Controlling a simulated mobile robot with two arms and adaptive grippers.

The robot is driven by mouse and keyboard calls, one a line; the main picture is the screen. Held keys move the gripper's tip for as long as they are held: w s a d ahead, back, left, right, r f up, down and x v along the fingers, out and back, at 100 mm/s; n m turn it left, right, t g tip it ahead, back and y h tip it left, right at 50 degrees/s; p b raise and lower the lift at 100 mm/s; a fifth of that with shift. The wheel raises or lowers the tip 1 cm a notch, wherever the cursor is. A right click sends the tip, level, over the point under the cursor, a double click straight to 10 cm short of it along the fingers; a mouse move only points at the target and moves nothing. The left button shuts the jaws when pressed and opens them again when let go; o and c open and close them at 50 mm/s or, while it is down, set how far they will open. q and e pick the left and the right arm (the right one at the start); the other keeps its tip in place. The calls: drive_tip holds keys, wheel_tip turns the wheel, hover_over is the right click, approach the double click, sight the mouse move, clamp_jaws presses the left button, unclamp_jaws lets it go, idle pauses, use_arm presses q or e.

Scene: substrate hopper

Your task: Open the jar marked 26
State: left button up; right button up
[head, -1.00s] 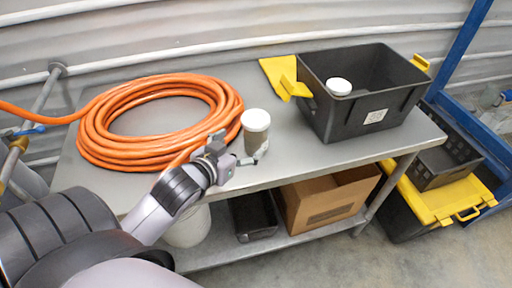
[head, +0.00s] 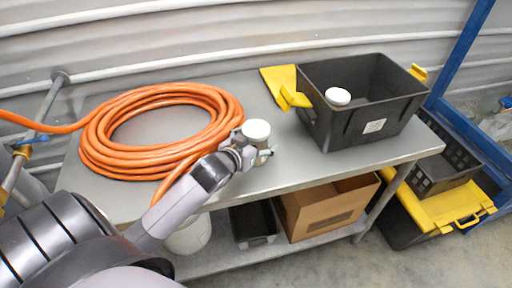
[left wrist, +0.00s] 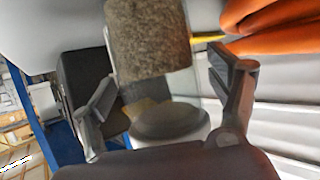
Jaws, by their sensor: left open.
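A jar with a white lid (head: 256,130) stands on the metal table, right of the orange hose. No number can be read on it. In the left wrist view the jar (left wrist: 150,40) looks upside down, with brown contents, clear glass and its white lid low in the picture. My left gripper (head: 257,153) is open at the near side of the jar. In the left wrist view the open fingers of the gripper (left wrist: 162,74) lie on either side of the jar; contact cannot be told. My right gripper is out of view.
A coiled orange hose (head: 100,155) lies left of the jar. A black bin (head: 345,132) stands to the right, with another white lid (head: 338,96) inside and a yellow item (head: 280,79) beside it. The table (head: 300,170) is clear between jar and bin.

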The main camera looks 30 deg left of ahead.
use_arm(q)
drive_tip(key=shift+s, duration=0.1)
drive_tip(key=shift+r, duration=0.1)
drive_tip(key=c, duration=1.5)
